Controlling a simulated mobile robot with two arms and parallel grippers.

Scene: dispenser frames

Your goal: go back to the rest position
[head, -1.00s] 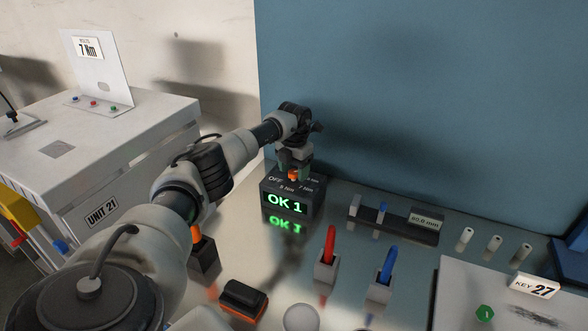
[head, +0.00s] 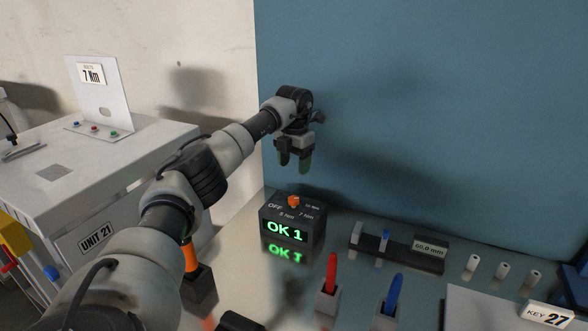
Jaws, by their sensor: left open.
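My left gripper (head: 296,160) is open and empty, with its fingers pointing down. It hangs in the air above the black dispenser box (head: 291,218), clear of its orange knob (head: 293,201). The box's green display reads "OK 1", and its top carries the markings OFF, 5 Nm, 7 Nm and a further one too small to read surely. My left arm reaches in from the lower left. My right gripper is not in view.
A white cabinet (head: 110,165) marked UNIT 21 stands at the left. Red (head: 329,283) and blue (head: 391,297) tools stand in holders at the front.

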